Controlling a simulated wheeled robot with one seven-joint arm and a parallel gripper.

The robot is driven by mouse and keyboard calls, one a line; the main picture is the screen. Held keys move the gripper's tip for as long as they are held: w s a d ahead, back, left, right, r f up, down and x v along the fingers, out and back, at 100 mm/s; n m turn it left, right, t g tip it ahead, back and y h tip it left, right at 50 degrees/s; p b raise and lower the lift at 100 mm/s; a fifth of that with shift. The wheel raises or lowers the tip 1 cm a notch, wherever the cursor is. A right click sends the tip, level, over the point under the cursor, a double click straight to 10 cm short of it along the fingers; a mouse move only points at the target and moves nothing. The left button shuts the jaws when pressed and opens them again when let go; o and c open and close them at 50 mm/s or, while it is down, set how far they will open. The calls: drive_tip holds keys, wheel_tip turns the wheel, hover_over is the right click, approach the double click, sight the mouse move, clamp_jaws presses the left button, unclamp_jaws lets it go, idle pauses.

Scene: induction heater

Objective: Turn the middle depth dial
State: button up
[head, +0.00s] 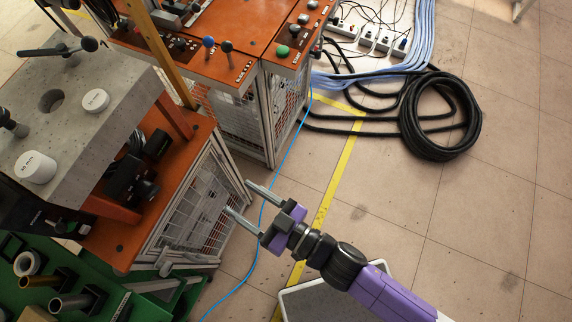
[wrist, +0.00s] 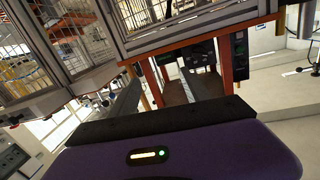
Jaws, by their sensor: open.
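Two white round dial-like pieces with small print, an upper one (head: 95,100) and a lower one (head: 36,167), sit on the grey block (head: 120,85) at the left in the head view. I cannot tell which, if either, is the middle depth dial. My gripper (head: 240,198) is open and empty, its two fingers pointing left beside the mesh-sided orange cabinet (head: 190,150). It is to the right of the white pieces and apart from them. In the wrist view the purple gripper housing fills the bottom, and no dial is clear.
An orange control panel (head: 235,60) with knobs and levers stands at the top. A green tray (head: 120,290) with metal tubes lies at lower left. A coiled black hose (head: 440,115) and a blue cable (head: 262,225) lie on the floor. Open floor is at the right.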

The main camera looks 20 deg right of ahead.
drive_tip(key=s+d+m+t+h+b, duration=0.1)
drive_tip(key=s+d+h, duration=0.2)
drive_tip(key=d, duration=0.7)
drive_tip(key=shift+s+r+m, duration=0.25)
drive_tip(key=shift+s+m, duration=0.15)
drive_tip(key=shift+s, duration=0.1)
drive_tip(key=shift+d, duration=0.1)
drive_tip(key=s+d+r+m+h, duration=0.5)
drive_tip(key=s+d+r+h, duration=0.3)
drive_tip(key=s+d+r, duration=0.3)
drive_tip(key=shift+s+d+t, duration=0.3)
drive_tip(key=shift+s+d, duration=0.25)
drive_tip(key=shift+d, duration=0.6)
drive_tip(key=shift+c, duration=0.3)
